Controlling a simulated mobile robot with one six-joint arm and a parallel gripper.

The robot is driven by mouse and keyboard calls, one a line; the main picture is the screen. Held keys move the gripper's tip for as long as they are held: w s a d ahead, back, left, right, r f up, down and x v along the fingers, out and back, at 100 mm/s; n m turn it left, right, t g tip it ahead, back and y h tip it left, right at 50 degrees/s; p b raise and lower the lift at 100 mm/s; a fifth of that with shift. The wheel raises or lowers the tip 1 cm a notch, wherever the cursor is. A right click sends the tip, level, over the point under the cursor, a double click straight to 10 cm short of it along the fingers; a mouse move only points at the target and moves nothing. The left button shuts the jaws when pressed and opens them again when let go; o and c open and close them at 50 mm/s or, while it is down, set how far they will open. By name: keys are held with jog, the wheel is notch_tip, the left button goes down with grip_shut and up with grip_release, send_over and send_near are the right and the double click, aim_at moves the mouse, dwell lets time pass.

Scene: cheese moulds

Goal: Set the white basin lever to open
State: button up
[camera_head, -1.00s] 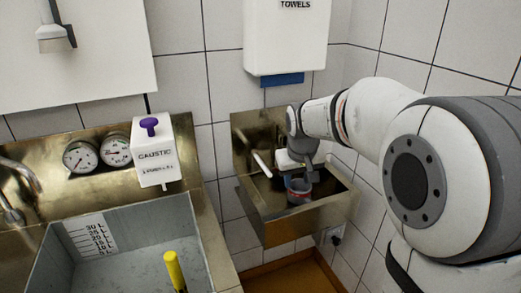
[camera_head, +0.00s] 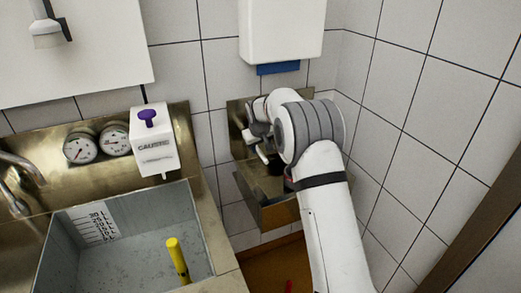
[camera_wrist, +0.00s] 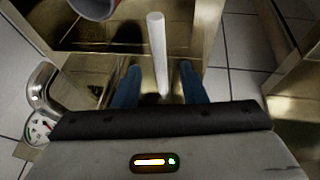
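The white lever (camera_wrist: 157,50) of the basin shows in the wrist view as a plain white rod, standing between my gripper's two blue fingertips. My gripper (camera_wrist: 159,73) is open, with one finger on each side of the rod and a gap on both sides. In the head view my gripper (camera_head: 256,136) is at the left of the small metal basin (camera_head: 282,213). A pale end of the lever (camera_head: 262,155) shows just below it. My arm hides most of the basin's inside.
A vessel with a reddish rim (camera_wrist: 95,8) shows at the wrist view's top edge. A caustic dispenser (camera_head: 153,143) with a purple knob and two gauges (camera_head: 97,146) stand left, above a large sink (camera_head: 120,245) holding a yellow rod (camera_head: 178,260). A towel dispenser (camera_head: 281,30) hangs above.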

aim_at(261, 153)
jog(key=shift+x, duration=1.8)
grip_shut()
